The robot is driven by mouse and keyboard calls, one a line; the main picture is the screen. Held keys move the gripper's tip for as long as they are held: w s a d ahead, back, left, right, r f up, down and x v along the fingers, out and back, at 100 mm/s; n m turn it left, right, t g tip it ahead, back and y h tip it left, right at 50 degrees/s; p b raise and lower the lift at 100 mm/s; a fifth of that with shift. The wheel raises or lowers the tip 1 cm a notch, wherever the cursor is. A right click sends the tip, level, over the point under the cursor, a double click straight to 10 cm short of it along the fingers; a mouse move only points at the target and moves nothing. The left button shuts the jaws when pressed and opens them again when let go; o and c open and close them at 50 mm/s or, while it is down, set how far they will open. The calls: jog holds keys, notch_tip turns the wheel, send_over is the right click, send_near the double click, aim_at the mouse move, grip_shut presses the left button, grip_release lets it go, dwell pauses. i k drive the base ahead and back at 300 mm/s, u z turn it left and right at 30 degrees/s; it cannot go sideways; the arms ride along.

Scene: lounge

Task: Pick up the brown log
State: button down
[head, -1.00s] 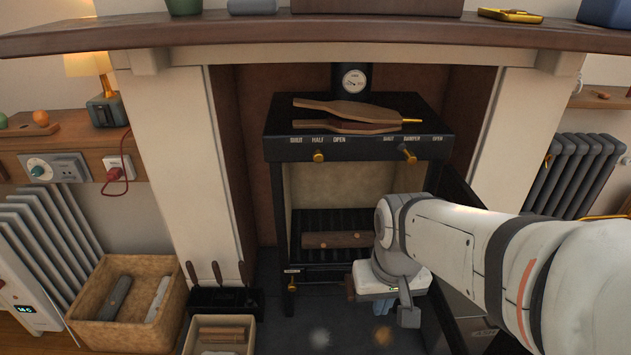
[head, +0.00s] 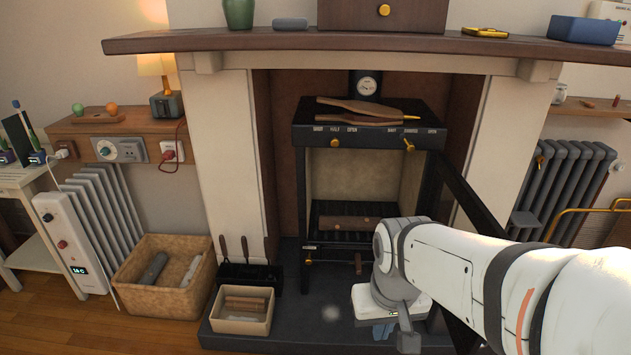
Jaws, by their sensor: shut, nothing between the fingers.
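A brown log (head: 345,222) lies crosswise on the dark grate inside the open stove (head: 312,185). Its right end is close to my arm's outline in the picture. My gripper (head: 384,331) is low in front of the stove, right of centre, below and nearer than the log. It is shut and empty, with its fingers partly hidden behind the wrist. It is apart from the log.
The stove door (head: 478,210) stands open on the right. Bellows (head: 365,110) lie on the stove top. A basket (head: 148,300) with a grey and a pale log stands left. A small crate (head: 240,325) holds light brown pieces. The mantel (head: 400,46) overhangs the stove.

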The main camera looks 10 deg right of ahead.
aim_at(333, 223)
jog(key=u, duration=0.1)
jog(key=i, duration=1)
